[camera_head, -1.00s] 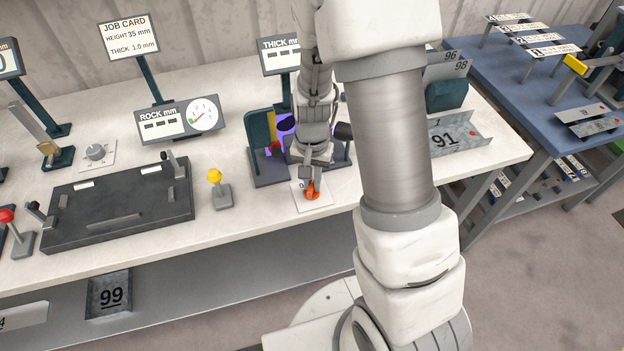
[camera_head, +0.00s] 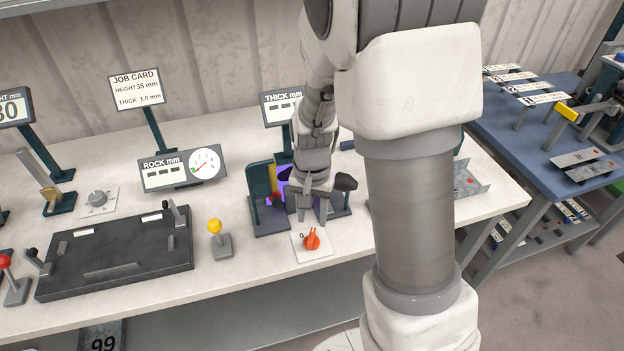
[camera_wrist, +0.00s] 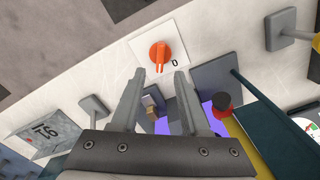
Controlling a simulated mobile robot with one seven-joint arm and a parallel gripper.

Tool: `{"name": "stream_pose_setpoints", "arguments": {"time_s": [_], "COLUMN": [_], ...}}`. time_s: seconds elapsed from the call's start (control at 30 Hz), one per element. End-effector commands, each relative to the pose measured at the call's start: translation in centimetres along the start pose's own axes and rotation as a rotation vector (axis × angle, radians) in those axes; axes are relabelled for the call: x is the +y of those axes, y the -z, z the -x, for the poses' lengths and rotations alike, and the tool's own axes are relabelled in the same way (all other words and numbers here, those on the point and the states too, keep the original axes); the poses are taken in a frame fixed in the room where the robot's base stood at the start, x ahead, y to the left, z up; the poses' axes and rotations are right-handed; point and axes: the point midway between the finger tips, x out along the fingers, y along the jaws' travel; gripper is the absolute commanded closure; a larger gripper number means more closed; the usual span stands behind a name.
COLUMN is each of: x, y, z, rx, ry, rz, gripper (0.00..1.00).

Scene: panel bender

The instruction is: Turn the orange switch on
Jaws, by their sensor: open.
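A "0" mark shows on the plate to one side of the knob. In the wrist view the orange switch (camera_wrist: 160,55) stands beyond the fingertips, about centred between them, with its "0" mark to the right. My gripper (camera_head: 312,216) is open and empty, just behind and above the switch, apart from it. It also shows in the wrist view (camera_wrist: 158,78) with both fingers spread.
A dark stand with a purple-lit panel and a red knob (camera_head: 277,198) is close behind my gripper. A yellow-topped lever (camera_head: 215,228) stands left of the switch, by a dark plate fixture (camera_head: 115,250). Bench surface in front of the switch is clear.

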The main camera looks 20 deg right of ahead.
Motion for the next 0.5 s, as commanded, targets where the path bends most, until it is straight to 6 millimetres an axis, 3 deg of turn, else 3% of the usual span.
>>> {"name": "stream_pose_setpoints", "arguments": {"time_s": [0.2,0.5], "x": [-0.1,-0.1], "y": [0.1,0.1], "z": [5.6,10.4], "rx": [0.005,0.002], "ry": [0.005,0.002], "rz": [0.0,0.0], "gripper": [0.55,0.55]}}
